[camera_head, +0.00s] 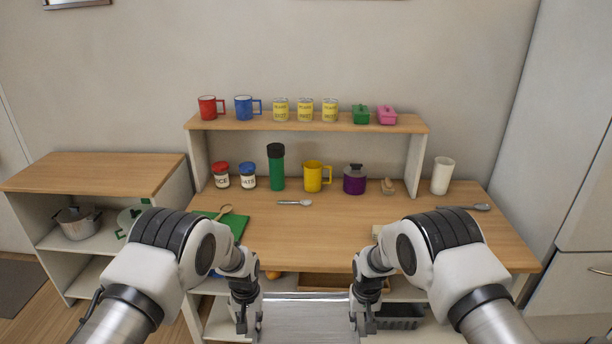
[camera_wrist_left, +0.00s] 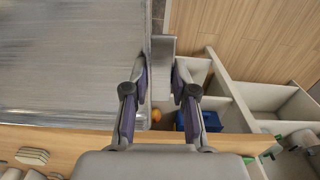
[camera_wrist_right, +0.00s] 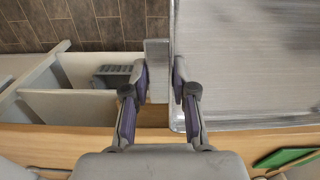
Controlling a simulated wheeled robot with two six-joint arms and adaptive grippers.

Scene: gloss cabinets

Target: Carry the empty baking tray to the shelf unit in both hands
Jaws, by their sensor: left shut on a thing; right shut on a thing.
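The baking tray (camera_head: 305,322) is a flat grey metal sheet, bare where it shows, held low in front of the workbench. Its near part is cut off by the head view's lower edge. My left gripper (camera_head: 247,328) is shut on its left side; the left wrist view shows the fingers (camera_wrist_left: 160,92) around a handle tab at the tray's rim (camera_wrist_left: 75,60). My right gripper (camera_head: 365,328) is shut on the opposite side, its fingers (camera_wrist_right: 160,92) on the other tab of the tray (camera_wrist_right: 245,65). A low open shelf unit (camera_head: 95,172) stands at the left.
The workbench (camera_head: 330,238) is ahead, with a raised shelf (camera_head: 300,122) of mugs, cans and small boxes. A pot (camera_head: 77,222) stands in the left unit; its wooden top is clear. A black basket (camera_head: 400,312) sits under the bench. A fridge (camera_head: 575,150) is at right.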

